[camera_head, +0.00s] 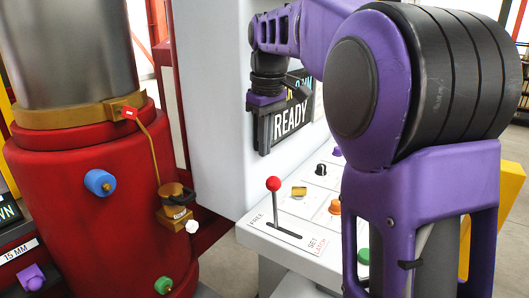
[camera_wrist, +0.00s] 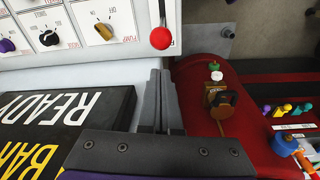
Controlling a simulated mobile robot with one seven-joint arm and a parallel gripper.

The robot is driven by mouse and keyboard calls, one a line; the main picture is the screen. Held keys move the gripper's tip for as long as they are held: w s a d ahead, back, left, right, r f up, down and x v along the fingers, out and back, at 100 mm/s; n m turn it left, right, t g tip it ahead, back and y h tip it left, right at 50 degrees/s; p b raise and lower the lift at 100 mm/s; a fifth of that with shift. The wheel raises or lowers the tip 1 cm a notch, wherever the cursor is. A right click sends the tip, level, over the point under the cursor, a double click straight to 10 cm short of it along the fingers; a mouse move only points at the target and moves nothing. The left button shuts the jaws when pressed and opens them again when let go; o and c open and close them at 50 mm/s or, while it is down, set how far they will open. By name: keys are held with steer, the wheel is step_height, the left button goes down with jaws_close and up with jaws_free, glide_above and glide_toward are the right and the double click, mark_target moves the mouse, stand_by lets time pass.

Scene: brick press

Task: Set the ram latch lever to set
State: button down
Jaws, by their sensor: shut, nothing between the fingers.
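The ram latch lever (camera_head: 273,184) is a thin rod with a red ball, standing in a slot on the white control panel (camera_head: 255,236). FREE is printed at the slot's left end and SET LATCH at its right end. The lever stands toward the FREE end. The red ball also shows at the top of the wrist view (camera_wrist: 160,38). My gripper (camera_head: 263,152) points down, above and slightly left of the ball, apart from it, in front of the READY sign (camera_head: 292,118). In the wrist view its fingers (camera_wrist: 161,74) are together and empty.
Black (camera_head: 320,170), yellow (camera_head: 299,192) and orange (camera_head: 335,207) knobs sit on the panel behind and right of the lever. A green button (camera_head: 363,256) is partly hidden by my arm. A red cylinder (camera_head: 70,190) with a brass valve (camera_head: 175,215) stands left of the panel.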

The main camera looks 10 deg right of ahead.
steer(key=b, duration=0.2)
glide_above(276, 201)
steer(key=w+a, duration=0.2)
steer(key=w, duration=0.1)
step_height(276, 201, down, 8)
steer(key=shift+w+a, duration=0.15)
steer(key=shift+a, duration=0.05)
